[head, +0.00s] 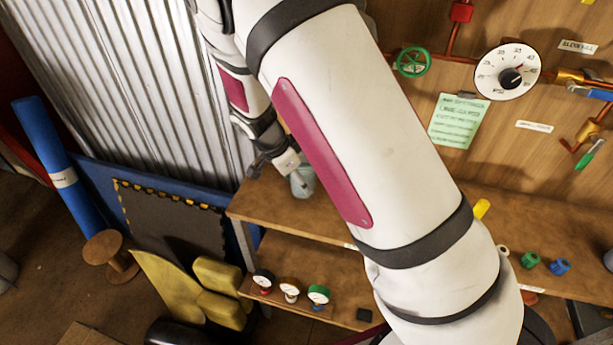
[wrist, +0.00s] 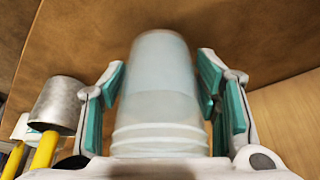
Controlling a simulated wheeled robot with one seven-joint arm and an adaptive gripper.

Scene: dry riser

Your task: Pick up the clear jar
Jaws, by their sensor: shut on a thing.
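The clear jar (wrist: 158,95) stands between the two teal-padded fingers of my gripper (wrist: 162,98) in the wrist view. It is translucent, with ridged rings at the near end and pale blue-grey contents. My gripper is shut on it. In the head view the jar (head: 303,182) shows beside my gripper (head: 290,172) at the left end of the upper wooden shelf (head: 262,207). My arm hides part of the shelf. I cannot tell whether the jar touches the shelf.
In the wrist view a grey metal cylinder (wrist: 58,103) and yellow handles (wrist: 42,155) are close on the left. Three small gauges (head: 290,290) stand on the lower shelf. Green (head: 530,260) and blue (head: 560,266) caps lie at the right. A corrugated metal sheet (head: 120,80) stands at the left.

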